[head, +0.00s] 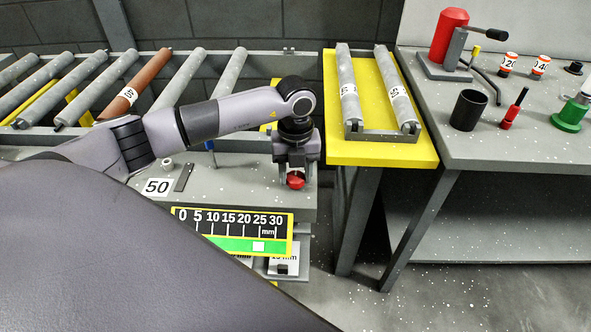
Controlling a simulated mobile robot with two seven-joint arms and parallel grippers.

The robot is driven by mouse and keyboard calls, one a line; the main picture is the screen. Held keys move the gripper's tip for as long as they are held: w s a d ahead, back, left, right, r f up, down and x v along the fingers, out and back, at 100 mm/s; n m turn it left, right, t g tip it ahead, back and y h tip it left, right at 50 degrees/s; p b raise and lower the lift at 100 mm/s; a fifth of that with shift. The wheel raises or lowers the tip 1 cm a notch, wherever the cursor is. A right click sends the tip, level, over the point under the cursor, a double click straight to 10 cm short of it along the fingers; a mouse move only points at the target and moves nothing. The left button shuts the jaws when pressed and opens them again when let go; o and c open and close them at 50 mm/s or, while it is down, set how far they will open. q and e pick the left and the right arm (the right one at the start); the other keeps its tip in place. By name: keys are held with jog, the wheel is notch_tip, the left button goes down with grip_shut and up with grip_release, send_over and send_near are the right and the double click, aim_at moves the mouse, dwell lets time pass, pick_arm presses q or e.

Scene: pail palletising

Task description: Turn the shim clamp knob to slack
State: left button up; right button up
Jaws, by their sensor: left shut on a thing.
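A small red knob (295,181) shows at the front right of the grey bench, just below my left gripper. I take it for the shim clamp knob. My left gripper (296,172) points down over it and is shut on it; the fingers hide the knob's upper part. A black scale plate (230,228) marked 0 to 30 mm stands in front, with a green strip and a white marker (258,246) near 25. My right gripper is not in view.
A roller conveyor with one brown roller (134,84) runs behind. A yellow-topped stand (375,152) holds two grey rollers. The right bench (497,150) carries a red press (447,38), a black cup (468,110) and a green-based part (569,115). A "50" label (157,187) lies left of my gripper.

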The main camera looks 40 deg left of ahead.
aim_at(296, 176)
pick_arm(q)
jog(key=shift+w+n, duration=0.1)
jog(key=shift+n, duration=0.2)
jog(key=o, duration=1.1)
jog(key=shift+c, duration=0.2)
jog(key=shift+r, duration=0.1)
notch_tip(296, 176, up, 7)
jog(key=shift+r, duration=0.1)
